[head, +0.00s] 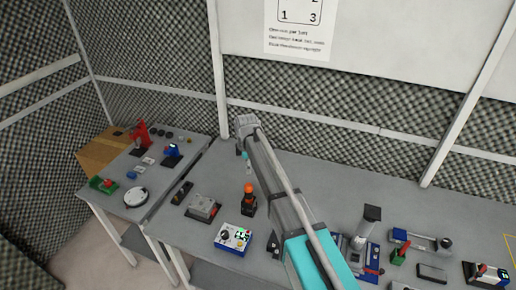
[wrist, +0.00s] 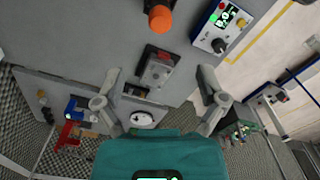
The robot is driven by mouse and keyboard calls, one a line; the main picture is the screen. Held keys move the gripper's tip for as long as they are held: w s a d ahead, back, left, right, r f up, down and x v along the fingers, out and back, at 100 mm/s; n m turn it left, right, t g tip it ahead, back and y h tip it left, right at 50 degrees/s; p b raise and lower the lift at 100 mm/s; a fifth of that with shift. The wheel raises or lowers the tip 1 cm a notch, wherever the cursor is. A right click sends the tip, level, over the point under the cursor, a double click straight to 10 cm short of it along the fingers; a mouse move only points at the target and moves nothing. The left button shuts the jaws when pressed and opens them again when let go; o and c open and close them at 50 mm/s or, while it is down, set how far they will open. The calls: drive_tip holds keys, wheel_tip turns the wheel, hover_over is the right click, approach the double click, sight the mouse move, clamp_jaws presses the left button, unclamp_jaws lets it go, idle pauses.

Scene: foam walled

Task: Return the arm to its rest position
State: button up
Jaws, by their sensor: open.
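My arm reaches from the lower middle of the head view up over the grey table (head: 330,195), with its grey links and a teal part near the bottom. In the head view the fingertips are not clear. In the wrist view my gripper (wrist: 160,82) has its two grey fingers spread wide apart, with nothing between them. Beyond the fingers lie a grey box with a red part (wrist: 157,68) and a round white disc (wrist: 142,119). The gripper appears to be above the table and touching nothing.
An orange-topped post (head: 249,198) and a blue-and-white control box (head: 234,238) stand near the arm. Several devices, including a dark-topped upright one (head: 366,225), stand at right. A second table (head: 150,170) holds a red device (head: 142,134). Foam walls rise behind.

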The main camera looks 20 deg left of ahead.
drive_tip(key=shift+d, duration=0.1)
drive_tip(key=s+d+m, duration=0.5)
drive_tip(key=d+m, duration=0.2)
drive_tip(key=d, duration=0.7)
drive_tip(key=s+d+m, duration=0.5)
drive_tip(key=d+m, duration=0.3)
drive_tip(key=d, duration=0.6)
drive_tip(key=s+d+m, duration=0.4)
drive_tip(key=d+m, duration=0.3)
drive_tip(key=d, duration=0.7)
drive_tip(key=s+f+b, duration=0.3)
drive_tip(key=f+b, duration=0.5)
drive_tip(key=shift+s+d+f, duration=0.15)
